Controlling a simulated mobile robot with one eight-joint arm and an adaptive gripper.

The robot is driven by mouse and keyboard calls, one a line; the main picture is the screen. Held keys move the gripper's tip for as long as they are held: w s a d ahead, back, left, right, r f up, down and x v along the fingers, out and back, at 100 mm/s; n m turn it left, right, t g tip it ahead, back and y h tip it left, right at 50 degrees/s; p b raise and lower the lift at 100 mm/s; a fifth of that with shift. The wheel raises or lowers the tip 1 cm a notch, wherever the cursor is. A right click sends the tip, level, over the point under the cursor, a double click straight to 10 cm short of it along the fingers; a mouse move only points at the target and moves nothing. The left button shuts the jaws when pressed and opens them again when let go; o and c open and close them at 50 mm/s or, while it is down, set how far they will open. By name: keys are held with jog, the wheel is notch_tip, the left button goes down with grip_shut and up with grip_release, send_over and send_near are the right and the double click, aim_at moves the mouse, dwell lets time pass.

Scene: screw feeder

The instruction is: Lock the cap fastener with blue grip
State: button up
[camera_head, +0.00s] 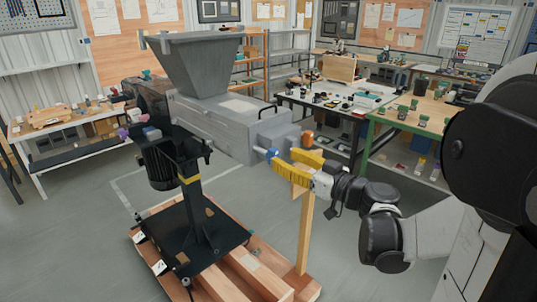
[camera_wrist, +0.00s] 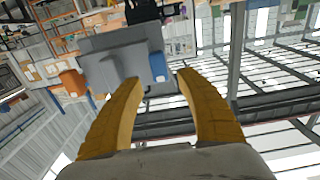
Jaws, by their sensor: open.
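The grey screw feeder (camera_head: 215,125) has a blocky end cap (camera_head: 272,138) facing my gripper. The blue grip (camera_head: 271,155) sticks out at the cap's lower near edge. In the wrist view, the blue grip (camera_wrist: 158,67) is between the lines of the two fingers, just past their tips. My gripper (camera_head: 284,160) has yellow fingers spread open, with tips close to the blue grip. The wrist view also shows the open gripper (camera_wrist: 158,78), empty. Whether a finger touches the grip cannot be told. An orange grip (camera_head: 308,138) is on the cap's other side.
A grey hopper (camera_head: 197,62) tops the feeder, which stands on a black stand (camera_head: 195,235) over a wooden pallet (camera_head: 265,275). A wooden post (camera_head: 305,235) rises just below my gripper. Workbenches (camera_head: 345,95) with small parts stand behind. Floor at the left front is clear.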

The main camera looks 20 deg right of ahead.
aim_at(277, 154)
jog(key=shift+x, duration=2.35)
grip_shut()
